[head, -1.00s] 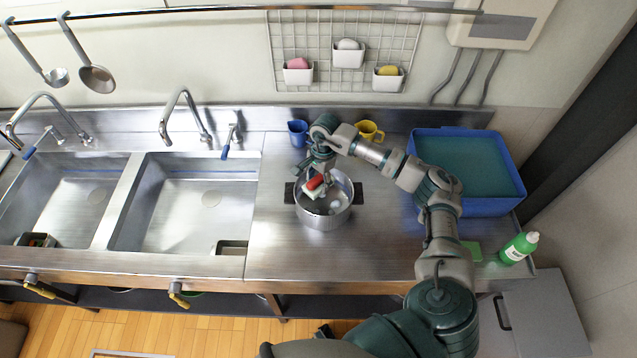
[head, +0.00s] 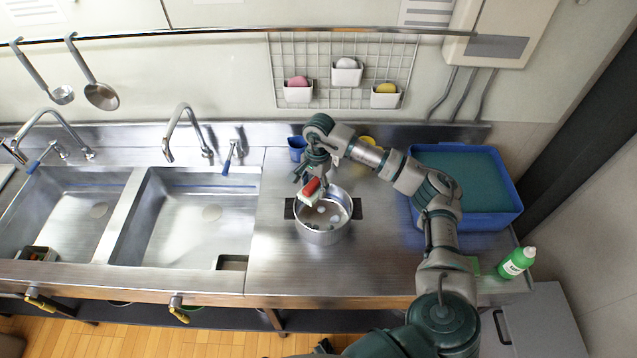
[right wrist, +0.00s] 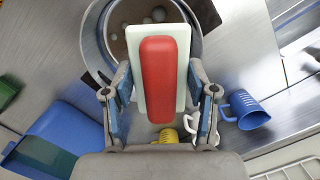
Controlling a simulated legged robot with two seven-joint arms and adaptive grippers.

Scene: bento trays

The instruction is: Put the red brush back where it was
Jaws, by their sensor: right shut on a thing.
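The red brush (head: 311,189) has a red back and a pale, whitish body. It shows large in the right wrist view (right wrist: 159,80). My right gripper (right wrist: 162,100) is shut on its sides, one finger at each edge. In the head view my right gripper (head: 316,172) holds the brush tilted above the left back rim of a steel pot (head: 324,236). The pot has dark side handles and holds brownish liquid with pale round spots. The brush's underside is hidden. My left gripper is not in view.
A blue measuring cup (head: 297,148) and a mostly hidden yellow cup (head: 367,140) stand behind the pot. A blue bin (head: 466,222) and green bottle (head: 517,262) are at right. Wall baskets (head: 299,94) hang above. The counter (head: 275,270) left of the pot is clear.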

